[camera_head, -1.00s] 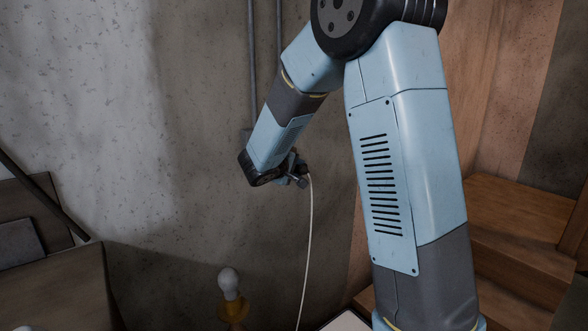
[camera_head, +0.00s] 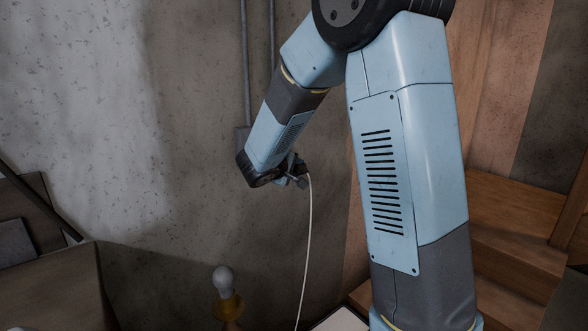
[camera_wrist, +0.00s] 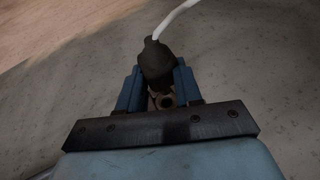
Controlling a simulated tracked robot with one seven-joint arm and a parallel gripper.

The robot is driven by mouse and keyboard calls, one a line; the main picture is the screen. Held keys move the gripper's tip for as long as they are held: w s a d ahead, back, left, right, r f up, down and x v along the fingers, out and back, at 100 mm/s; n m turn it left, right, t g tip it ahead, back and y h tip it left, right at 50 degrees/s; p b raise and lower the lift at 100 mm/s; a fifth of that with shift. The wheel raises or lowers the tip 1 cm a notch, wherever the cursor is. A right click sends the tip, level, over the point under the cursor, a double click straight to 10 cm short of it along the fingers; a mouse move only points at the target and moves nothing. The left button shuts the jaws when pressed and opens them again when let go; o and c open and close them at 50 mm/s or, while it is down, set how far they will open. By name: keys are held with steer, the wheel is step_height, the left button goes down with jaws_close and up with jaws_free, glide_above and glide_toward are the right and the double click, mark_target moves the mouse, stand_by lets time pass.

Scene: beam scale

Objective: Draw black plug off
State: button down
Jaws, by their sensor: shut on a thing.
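The black plug (camera_wrist: 156,62) is between the two blue fingers of my gripper (camera_wrist: 157,84) in the wrist view. The jaws are shut on it. A white cable (camera_wrist: 175,18) runs from the plug's far end. In the head view my gripper (camera_head: 297,175) is in front of the grey wall, and the cable (camera_head: 308,235) hangs down from it. The plug's near end is dark, with a small round hole behind it between the fingers; I cannot tell what that hole belongs to. No contact between plug and socket can be made out.
Two pipes (camera_head: 246,70) run down the grey wall (camera_head: 190,110) to a box (camera_head: 241,138), partly hidden by my arm. A light bulb (camera_head: 223,279) on a yellow holder stands low in front. Wooden steps (camera_head: 510,220) are at right, a dark box (camera_head: 50,285) at lower left.

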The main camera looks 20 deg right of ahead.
steer(key=shift+r, duration=0.1)
step_height(320, 180, up, 8)
stand_by(1.4)
stand_by(0.5)
